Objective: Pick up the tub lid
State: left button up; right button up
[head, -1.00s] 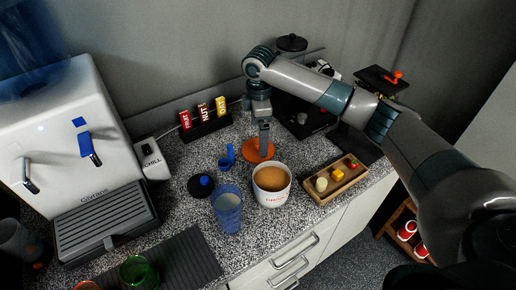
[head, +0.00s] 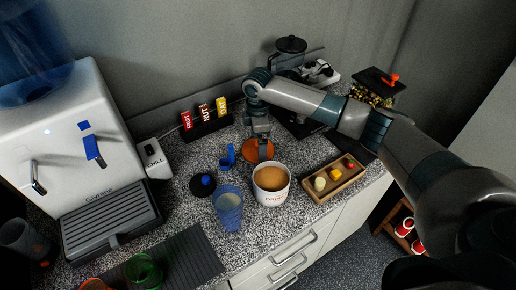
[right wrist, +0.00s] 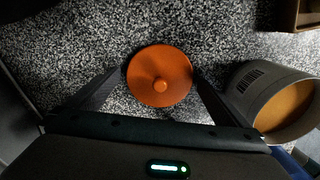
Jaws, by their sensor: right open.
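The tub lid is an orange disc with a small centre knob, lying on the speckled counter; in the head view the lid (head: 251,152) is partly hidden by my right gripper (head: 263,150). In the right wrist view the lid (right wrist: 160,76) lies between the tips of my open right gripper (right wrist: 160,74), one finger at each side. I cannot tell whether the fingers touch it. The tub (head: 271,184), white and open with tan contents, stands just in front of the lid; it also shows in the right wrist view (right wrist: 250,88). My left gripper is not in view.
A blue tumbler (head: 228,212) and a black lid with a blue knob (head: 203,184) are left of the tub. A wooden tray (head: 335,186) with small pieces is to the right. A rack of bars (head: 207,129) stands behind, near the water dispenser (head: 85,150).

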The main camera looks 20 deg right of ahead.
jog(key=c, duration=0.9)
jog(key=shift+r, duration=0.15)
jog(key=shift+c, duration=0.2)
jog(key=shift+w+r+b, duration=0.1)
jog(key=shift+r+b, duration=0.4)
jog(key=shift+r, duration=0.1)
notch_tip(320, 180, up, 2)
jog(key=shift+r+b, duration=0.15)
jog(key=shift+b, duration=0.45)
jog(key=s+d+r+b, duration=0.3)
jog(key=s+d+r, duration=0.4)
jog(key=s, duration=0.2)
jog(key=shift+s+d+r, duration=0.15)
